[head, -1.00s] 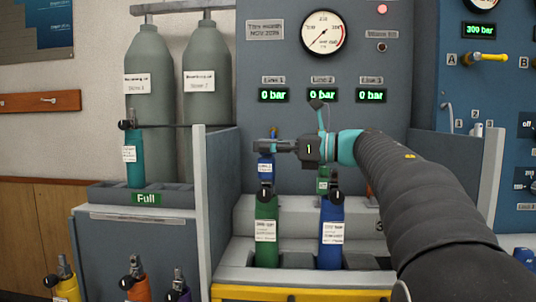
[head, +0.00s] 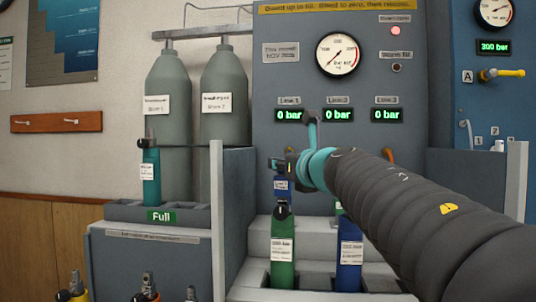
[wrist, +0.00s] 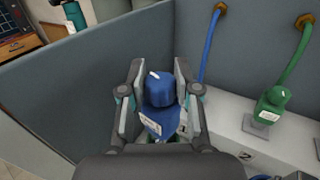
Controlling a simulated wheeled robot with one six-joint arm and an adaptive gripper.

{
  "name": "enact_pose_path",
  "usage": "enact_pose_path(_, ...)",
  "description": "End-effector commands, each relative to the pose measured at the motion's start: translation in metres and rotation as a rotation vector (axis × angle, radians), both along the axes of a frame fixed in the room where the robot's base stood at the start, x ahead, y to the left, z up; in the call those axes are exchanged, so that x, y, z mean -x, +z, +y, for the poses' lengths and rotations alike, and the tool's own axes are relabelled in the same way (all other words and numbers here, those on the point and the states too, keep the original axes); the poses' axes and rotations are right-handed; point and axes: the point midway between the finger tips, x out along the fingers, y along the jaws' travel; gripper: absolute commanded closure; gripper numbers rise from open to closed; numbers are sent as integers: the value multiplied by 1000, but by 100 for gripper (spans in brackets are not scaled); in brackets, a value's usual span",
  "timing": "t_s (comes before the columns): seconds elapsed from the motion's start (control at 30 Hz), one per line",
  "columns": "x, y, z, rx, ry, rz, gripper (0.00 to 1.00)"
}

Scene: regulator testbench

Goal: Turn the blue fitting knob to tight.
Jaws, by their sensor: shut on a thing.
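The blue fitting knob (wrist: 160,88) is a round blue cap with a white mark on top. In the wrist view it sits on a blue fitting body (wrist: 163,122) with a white label. My gripper (wrist: 165,78) is shut on the knob, one finger on each side. In the head view my gripper (head: 287,165) is above the blue fitting (head: 281,186), and the knob is mostly hidden by the gripper there. A blue hose (wrist: 209,45) runs from the back panel behind the fitting.
A green fitting (wrist: 269,106) with its green hose stands to the right. A grey partition (wrist: 75,85) stands close on the left. In the head view, green (head: 283,245) and blue (head: 349,250) cylinders stand below. The line displays (head: 338,115) read 0 bar.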

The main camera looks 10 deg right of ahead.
Motion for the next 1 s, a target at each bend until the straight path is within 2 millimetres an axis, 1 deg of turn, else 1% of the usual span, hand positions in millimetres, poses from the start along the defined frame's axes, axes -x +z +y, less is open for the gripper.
enact_pose_path(0.03,0,5,2,0,-22,3,100)
enact_pose_path(0.53,0,8,2,-3,-206,-28,100)
enact_pose_path(1.0,1,1,0,1,-287,-6,100)
